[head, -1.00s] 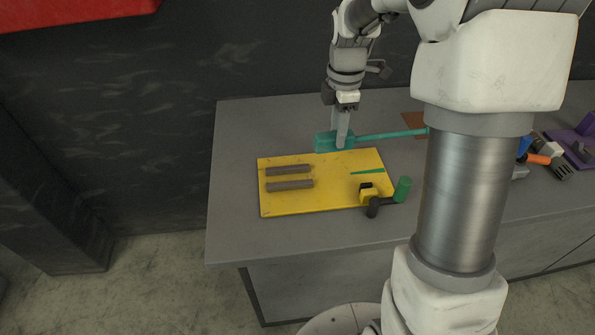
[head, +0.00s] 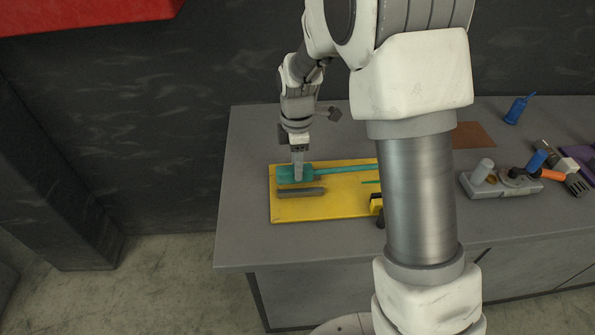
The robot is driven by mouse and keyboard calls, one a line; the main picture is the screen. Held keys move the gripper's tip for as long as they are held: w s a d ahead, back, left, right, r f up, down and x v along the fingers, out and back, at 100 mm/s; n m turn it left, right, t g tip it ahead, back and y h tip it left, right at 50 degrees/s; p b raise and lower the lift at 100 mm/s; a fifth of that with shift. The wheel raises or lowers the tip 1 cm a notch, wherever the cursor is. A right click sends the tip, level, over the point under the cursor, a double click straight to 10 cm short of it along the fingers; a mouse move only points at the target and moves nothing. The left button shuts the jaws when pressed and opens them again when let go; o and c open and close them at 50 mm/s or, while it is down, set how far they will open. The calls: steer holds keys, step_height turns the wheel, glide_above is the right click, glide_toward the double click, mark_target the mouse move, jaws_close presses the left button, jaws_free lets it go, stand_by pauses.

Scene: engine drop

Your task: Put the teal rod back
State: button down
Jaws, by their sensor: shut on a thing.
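The teal rod (head: 343,168) has a thick block-like end and a thin shaft that runs right until my arm hides it. My gripper (head: 298,177) is shut on the thick end, pointing down. The rod lies over the upper left part of the yellow board (head: 325,208). I cannot tell whether it touches the board or hangs just above it. One grey bar (head: 302,192) shows on the board, just in front of the rod's thick end. The other grey bar is hidden.
My arm hides the board's right side and part of a yellow-and-black piece (head: 376,203). A brown mat (head: 473,135), a blue bottle (head: 520,108), a grey tray (head: 478,190) and an orange-handled tool (head: 552,175) lie to the right. The table's left end is clear.

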step_height(320, 180, down, 3)
steer(key=shift+r, duration=0.15)
steer(key=c, duration=0.5)
jaws_free()
step_height(320, 180, up, 17)
steer(key=s+d+r+m+t, duration=0.1)
steer(key=s+d+r+m, duration=0.25)
steer(key=s+m, duration=0.2)
steer(key=s+d+r+m+t, duration=0.2)
steer(key=s+r+m, duration=0.2)
steer(key=s, duration=0.2)
steer(key=s+d+f+m+t, duration=0.1)
steer(key=s+d+m, duration=0.3)
steer(key=s+m, duration=0.5)
steer(key=s+t, duration=0.1)
steer(key=s, duration=0.2)
steer(key=shift+t, duration=0.3)
